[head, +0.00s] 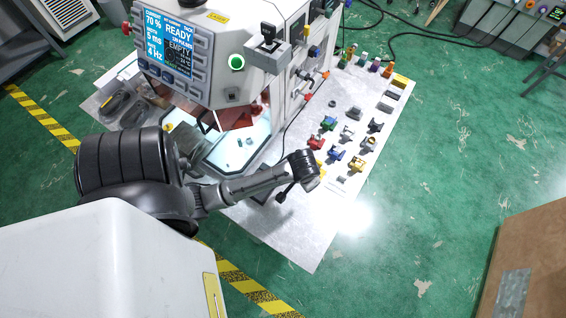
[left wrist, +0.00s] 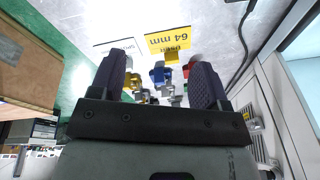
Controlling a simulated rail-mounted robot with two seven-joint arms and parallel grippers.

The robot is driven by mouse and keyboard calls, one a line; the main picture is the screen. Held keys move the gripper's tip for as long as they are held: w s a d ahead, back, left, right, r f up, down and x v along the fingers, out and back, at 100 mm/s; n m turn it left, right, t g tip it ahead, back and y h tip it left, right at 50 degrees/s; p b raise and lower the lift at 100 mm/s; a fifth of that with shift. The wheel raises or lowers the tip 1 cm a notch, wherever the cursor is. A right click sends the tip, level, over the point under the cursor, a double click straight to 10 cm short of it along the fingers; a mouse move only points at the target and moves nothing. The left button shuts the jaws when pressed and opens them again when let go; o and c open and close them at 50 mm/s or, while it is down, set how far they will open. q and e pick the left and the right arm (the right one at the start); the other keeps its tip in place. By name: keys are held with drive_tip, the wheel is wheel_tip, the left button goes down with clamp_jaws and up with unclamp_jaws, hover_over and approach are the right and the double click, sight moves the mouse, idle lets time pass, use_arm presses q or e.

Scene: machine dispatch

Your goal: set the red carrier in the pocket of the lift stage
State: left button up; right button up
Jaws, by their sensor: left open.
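A small red carrier (head: 316,143) stands on the pale table, at the left edge of a group of coloured carriers. My left gripper (head: 297,188) is near it, on the near side, above the table and apart from it. In the left wrist view my left gripper (left wrist: 159,66) is open, with nothing held between its two dark fingers. Beyond the fingers, a bit of red (left wrist: 186,71) shows beside the right finger, partly hidden. I cannot make out the lift stage's pocket for certain. My right gripper is not in view.
A machine with a READY display (head: 170,45) and a lit opening stands at the left. Blue (head: 335,154), green (head: 330,123) and yellow (head: 357,163) carriers crowd near the red one. The table (head: 300,245) is bare in front. A brown box (head: 530,255) is at the right.

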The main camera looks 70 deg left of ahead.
use_arm(q)
drive_tip(key=s+d+r+m+h, duration=0.1)
drive_tip(key=s+d+r+m, duration=0.1)
drive_tip(key=s+d, duration=0.4)
drive_tip(key=shift+s+d+r+m+t, duration=0.3)
drive_tip(key=shift+d+r+m+t, duration=0.1)
drive_tip(key=shift+d+m, duration=0.35)
drive_tip(key=s+d+r+m, duration=0.1)
drive_tip(key=s+d+r, duration=0.1)
drive_tip(key=s+d+r+m+t+h, duration=0.1)
drive_tip(key=s+d+r, duration=0.1)
drive_tip(key=s+d, duration=0.1)
drive_tip(key=shift+c, duration=1.1)
drive_tip(key=shift+w, duration=0.1)
